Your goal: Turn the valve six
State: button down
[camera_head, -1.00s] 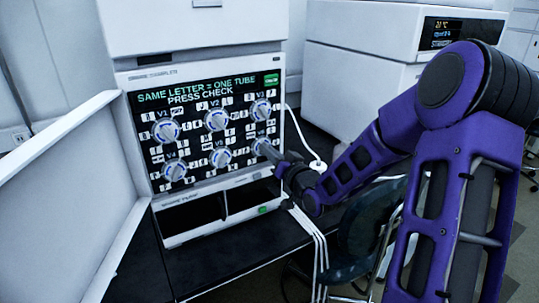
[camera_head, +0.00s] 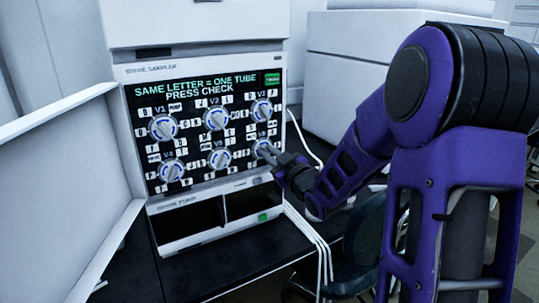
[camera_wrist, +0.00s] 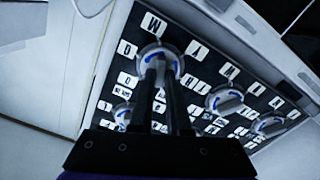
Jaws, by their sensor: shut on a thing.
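The valve panel (camera_head: 192,140) is a black face with two rows of round white-and-blue valve knobs, labelled V1 to V6. Valve six (camera_head: 261,147) is the lower right knob, partly covered by my gripper (camera_head: 268,152). In the wrist view, my gripper (camera_wrist: 160,72) has its two dark fingers closed on the knob of valve six (camera_wrist: 158,56). The knob's white ring shows around the fingertips. The fingers hide part of the handle, so its exact angle is hard to read.
The panel text reads "SAME LETTER = ONE TUBE PRESS CHECK", with a green button (camera_head: 272,79) at its upper right. A white open door (camera_head: 70,190) stands left of the machine. White tubes (camera_head: 318,240) hang at the right. A white instrument (camera_head: 345,70) stands behind my arm.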

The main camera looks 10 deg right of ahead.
jog(key=shift+n, duration=0.6)
jog(key=c, duration=0.9)
grip_release()
